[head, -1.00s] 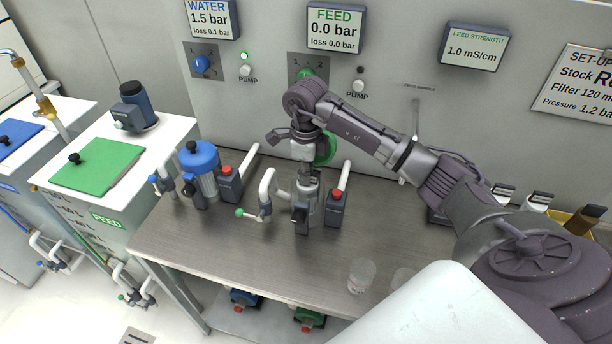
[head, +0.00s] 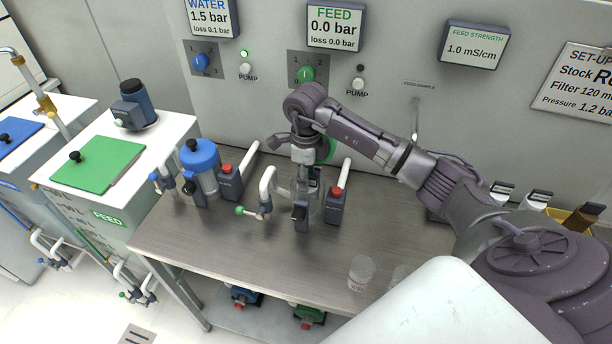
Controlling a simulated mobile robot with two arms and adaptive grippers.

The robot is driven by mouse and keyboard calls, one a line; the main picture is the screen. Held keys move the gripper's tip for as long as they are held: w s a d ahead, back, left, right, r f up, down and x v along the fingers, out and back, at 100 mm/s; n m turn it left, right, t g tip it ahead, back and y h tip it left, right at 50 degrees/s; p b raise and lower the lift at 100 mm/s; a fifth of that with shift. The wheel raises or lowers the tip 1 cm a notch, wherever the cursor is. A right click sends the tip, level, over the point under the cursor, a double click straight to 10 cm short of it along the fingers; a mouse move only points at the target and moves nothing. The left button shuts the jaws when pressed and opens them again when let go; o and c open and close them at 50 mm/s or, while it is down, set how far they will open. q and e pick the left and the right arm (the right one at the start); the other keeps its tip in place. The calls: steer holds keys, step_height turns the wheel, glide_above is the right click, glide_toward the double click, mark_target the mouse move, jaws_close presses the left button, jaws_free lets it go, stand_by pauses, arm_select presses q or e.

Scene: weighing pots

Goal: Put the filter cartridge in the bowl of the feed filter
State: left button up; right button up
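The feed filter's clear bowl (head: 316,208) stands upright on the steel bench, between a dark valve body and a red-capped dark block. My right gripper (head: 311,174) points down at the top of this bowl. Its fingers are small and partly hidden by the wrist, so I cannot tell whether they are open or shut. I cannot make out the filter cartridge clearly; whether it is in the bowl or between the fingers does not show. A green round part (head: 327,149) shows behind my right wrist. My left gripper is out of view.
A blue-topped filter (head: 203,158) stands to the left on the bench (head: 200,244). White pipes and a green-knobbed valve (head: 240,210) are close to the bowl's left. A clear labelled cup (head: 362,273) stands at the front. The bench's front left is bare.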

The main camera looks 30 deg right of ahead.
steer(key=shift+w+r+b, duration=0.1)
steer(key=shift+r+b, duration=0.2)
steer(key=shift+r, duration=0.25)
step_height(320, 180, up, 11)
steer(key=b, duration=0.1)
steer(key=shift+b, duration=0.4)
